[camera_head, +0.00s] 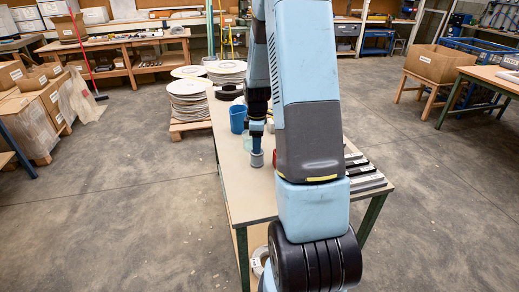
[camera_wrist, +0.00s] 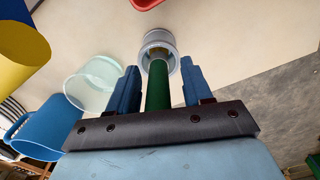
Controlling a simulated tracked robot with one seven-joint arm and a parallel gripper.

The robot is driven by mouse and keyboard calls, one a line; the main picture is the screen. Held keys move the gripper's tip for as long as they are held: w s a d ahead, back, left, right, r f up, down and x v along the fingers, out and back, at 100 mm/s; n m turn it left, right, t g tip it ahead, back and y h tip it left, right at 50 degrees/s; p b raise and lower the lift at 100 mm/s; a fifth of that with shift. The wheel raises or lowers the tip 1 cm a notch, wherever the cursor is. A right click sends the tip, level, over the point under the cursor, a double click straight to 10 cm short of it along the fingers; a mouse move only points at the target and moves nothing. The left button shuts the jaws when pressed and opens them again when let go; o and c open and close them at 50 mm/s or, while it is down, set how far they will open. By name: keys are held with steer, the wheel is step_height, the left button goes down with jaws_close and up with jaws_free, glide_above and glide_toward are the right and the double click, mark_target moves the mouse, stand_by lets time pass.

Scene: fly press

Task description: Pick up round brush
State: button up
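A green rod (camera_wrist: 158,88), which I take to be the round brush's handle, shows in the wrist view. Its far end meets a round grey cup-like piece (camera_wrist: 160,42); I cannot tell whether this is part of the brush or a holder around it. The grey piece (camera_head: 257,159) stands on the table (camera_head: 240,195) in the head view. My gripper (camera_wrist: 157,80) is open, with one blue finger on each side of the green rod and a gap on both sides. In the head view my gripper (camera_head: 256,135) points down just above the grey piece.
Left of the fingers in the wrist view are a clear cup (camera_wrist: 92,82), a blue mug (camera_wrist: 45,128) and a yellow container (camera_wrist: 22,50). Grey bars (camera_head: 367,180) lie at the table's right. Stacked discs (camera_head: 188,100) stand beyond its left edge.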

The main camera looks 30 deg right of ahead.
jaws_close()
steer(key=shift+r, duration=0.1)
stand_by(0.3)
step_height(320, 180, up, 10)
steer(key=shift+f, duration=0.1)
stand_by(0.4)
